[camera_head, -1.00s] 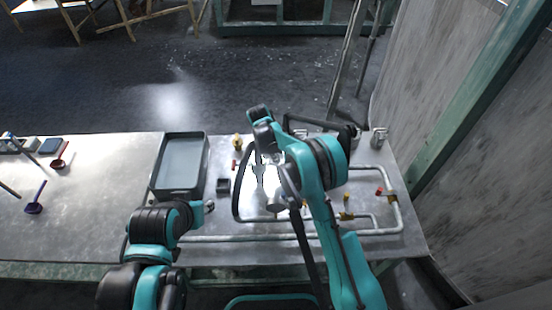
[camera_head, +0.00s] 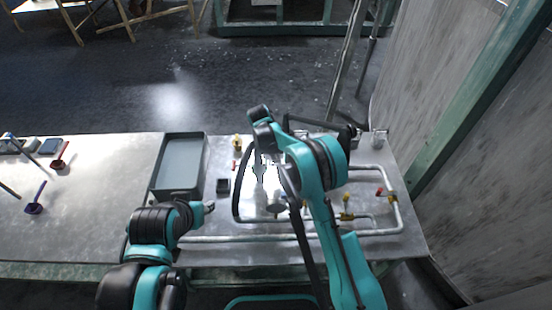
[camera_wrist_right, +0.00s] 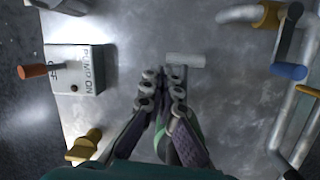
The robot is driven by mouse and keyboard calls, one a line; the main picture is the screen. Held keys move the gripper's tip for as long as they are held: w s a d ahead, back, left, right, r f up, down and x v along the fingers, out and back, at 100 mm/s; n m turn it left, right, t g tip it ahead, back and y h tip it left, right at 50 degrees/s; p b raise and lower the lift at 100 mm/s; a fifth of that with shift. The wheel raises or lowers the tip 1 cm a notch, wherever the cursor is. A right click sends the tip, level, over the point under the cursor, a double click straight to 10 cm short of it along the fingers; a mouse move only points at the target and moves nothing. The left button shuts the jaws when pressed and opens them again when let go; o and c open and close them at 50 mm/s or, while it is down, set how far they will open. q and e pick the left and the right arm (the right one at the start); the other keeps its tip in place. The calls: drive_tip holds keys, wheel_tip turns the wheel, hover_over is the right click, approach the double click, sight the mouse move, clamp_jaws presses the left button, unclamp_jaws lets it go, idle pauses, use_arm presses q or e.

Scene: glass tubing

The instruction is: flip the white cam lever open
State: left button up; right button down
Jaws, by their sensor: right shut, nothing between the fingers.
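A short pale white-grey bar (camera_wrist_right: 185,60), which looks like the white cam lever, lies just beyond the fingertips in the right wrist view, to the right of their middle. A small grey stem seems to run from it down toward the fingers. Whether the fingers touch it I cannot tell. My right gripper (camera_wrist_right: 163,79) is shut and empty, its fingers pointing at the metal surface. In the head view the lever is not clear behind my right arm. My left arm is folded low on the left; its gripper's fingers do not show clearly.
A grey box (camera_wrist_right: 80,68) labelled "PUMP ON" with an orange handle (camera_wrist_right: 38,70) stands at the left. A brass fitting (camera_wrist_right: 88,142) is near it. A blue-handled valve (camera_wrist_right: 290,70) and pipes are on the right. A grey tray (camera_head: 157,181) stands left of the panel.

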drive_tip(key=shift+r, duration=0.1)
drive_tip(key=shift+r+p, duration=0.35)
drive_tip(key=shift+r, duration=0.4)
drive_tip(key=p+v, duration=0.5)
drive_tip(key=v, duration=0.4)
drive_tip(key=shift+r, duration=0.45)
drive_tip(key=shift+a+r, duration=0.1)
